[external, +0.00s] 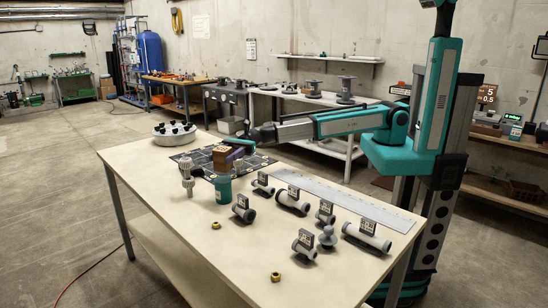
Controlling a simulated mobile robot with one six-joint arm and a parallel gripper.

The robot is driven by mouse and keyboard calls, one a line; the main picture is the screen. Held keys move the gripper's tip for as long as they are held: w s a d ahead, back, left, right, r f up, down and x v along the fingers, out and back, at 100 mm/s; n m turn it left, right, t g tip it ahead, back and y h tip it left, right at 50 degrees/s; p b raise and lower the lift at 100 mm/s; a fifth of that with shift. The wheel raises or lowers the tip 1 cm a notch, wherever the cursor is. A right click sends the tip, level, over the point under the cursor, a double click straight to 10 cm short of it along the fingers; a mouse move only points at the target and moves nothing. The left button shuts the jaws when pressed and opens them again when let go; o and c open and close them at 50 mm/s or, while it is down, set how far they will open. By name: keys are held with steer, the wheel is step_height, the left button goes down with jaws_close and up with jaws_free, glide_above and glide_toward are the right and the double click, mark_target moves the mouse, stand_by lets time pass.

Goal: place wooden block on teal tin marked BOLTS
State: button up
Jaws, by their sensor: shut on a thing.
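The wooden block (222,154) is brown and shows at the left end of my arm, over the far part of the table. My gripper (238,146) is small in this view and its fingers are hard to make out; it is shut on the block. A teal tin (223,189) stands upright on the table, nearer the camera and just below the block in the picture. Its marking cannot be read. Whether the block touches anything beneath it cannot be told.
A grey jointed pipe fitting (187,180) stands left of the tin. Several grey pipe pieces with dark tags, such as one (244,209), lie to its right. A dark gridded mat (262,160) and a white bowl (174,134) are behind. The table's (190,240) front left is clear.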

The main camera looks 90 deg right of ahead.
mark_target(218, 168)
steer(key=shift+w+a, duration=0.1)
steer(key=shift+w, duration=0.2)
steer(key=shift+w+f, duration=0.1)
steer(key=shift+f, duration=0.05)
steer(key=shift+f+p, duration=0.55)
steer(key=shift+f, duration=1.05)
steer(key=shift+f, duration=0.2)
steer(key=o, duration=1.1)
steer(key=shift+r, duration=0.25)
steer(key=shift+s+d+f, duration=0.1)
steer(key=shift+s+d, duration=0.1)
steer(key=shift+d, duration=0.1)
steer(key=b+v, duration=0.3)
steer(key=v, duration=0.8)
steer(key=shift+d, duration=0.1)
